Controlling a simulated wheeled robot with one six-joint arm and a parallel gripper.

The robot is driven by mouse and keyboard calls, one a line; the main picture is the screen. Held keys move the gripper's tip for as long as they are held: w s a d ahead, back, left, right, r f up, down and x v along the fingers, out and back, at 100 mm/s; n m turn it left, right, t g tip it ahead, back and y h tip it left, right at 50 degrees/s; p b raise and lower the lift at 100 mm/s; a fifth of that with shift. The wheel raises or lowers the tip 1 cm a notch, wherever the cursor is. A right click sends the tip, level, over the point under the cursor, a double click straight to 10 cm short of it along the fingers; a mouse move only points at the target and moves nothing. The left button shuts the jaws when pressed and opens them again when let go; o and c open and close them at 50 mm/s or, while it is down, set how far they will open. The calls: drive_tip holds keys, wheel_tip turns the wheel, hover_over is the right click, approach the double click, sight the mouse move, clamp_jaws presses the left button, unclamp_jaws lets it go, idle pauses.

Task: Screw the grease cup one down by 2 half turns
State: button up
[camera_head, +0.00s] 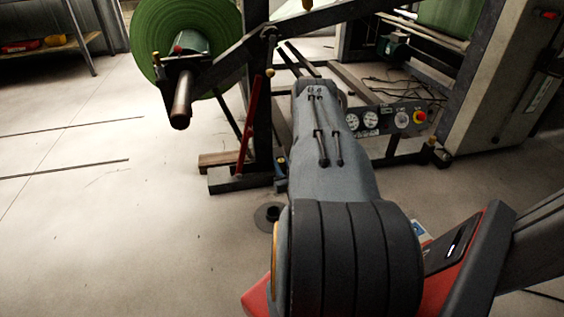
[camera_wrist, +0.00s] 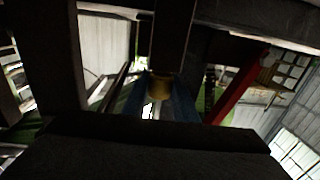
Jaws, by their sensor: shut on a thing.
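A brass-coloured grease cup (camera_wrist: 159,88) shows in the middle of the wrist view, under a dark machine bar. My gripper (camera_wrist: 160,97) has its two blue fingers on either side of the cup and is shut on it. The fingers and the dark parts around hide much of the cup, and its thread cannot be seen. In the head view my own arm stretches forward to the unwind stand and covers most of my gripper. I cannot tell from the pictures which numbered cup this is.
A green roll (camera_head: 165,32) on a shaft (camera_head: 181,98) sticks out at the left. A red lever (camera_head: 249,125) stands beside the dark upright. A gauge panel (camera_head: 385,119) with a red button is to the right. The floor (camera_head: 110,230) at the left is clear.

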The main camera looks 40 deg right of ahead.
sight(281, 160)
drive_tip(key=m+g+h, duration=0.1)
drive_tip(key=m+g+h+p, duration=0.1)
drive_tip(key=h, duration=0.1)
drive_tip(key=m+g+h, duration=0.1)
drive_tip(key=h, duration=0.1)
drive_tip(key=shift+w+a+m, duration=0.1)
drive_tip(key=shift+a+m, duration=0.15)
drive_tip(key=shift+m, duration=0.05)
drive_tip(key=m+g+h, duration=0.3)
drive_tip(key=g, duration=0.2)
drive_tip(key=shift+w+f+m, duration=0.1)
drive_tip(key=shift+m, duration=0.3)
drive_tip(key=m+g+h+b, duration=0.1)
drive_tip(key=m+g+b, duration=0.1)
drive_tip(key=g, duration=0.1)
drive_tip(key=m+g+h+b, duration=0.1)
drive_tip(key=m+g, duration=0.1)
drive_tip(key=g, duration=0.1)
drive_tip(key=shift+w+d+f+b, duration=0.1)
drive_tip(key=shift+b, duration=0.3)
drive_tip(key=m+g+b, duration=0.2)
drive_tip(key=g, duration=0.2)
drive_tip(key=shift+m+b, duration=0.35)
drive_tip(key=shift+m, duration=0.05)
drive_tip(key=shift+g, duration=0.5)
drive_tip(key=shift+r, duration=0.2)
drive_tip(key=o, duration=1.1)
drive_tip(key=shift+d, duration=0.1)
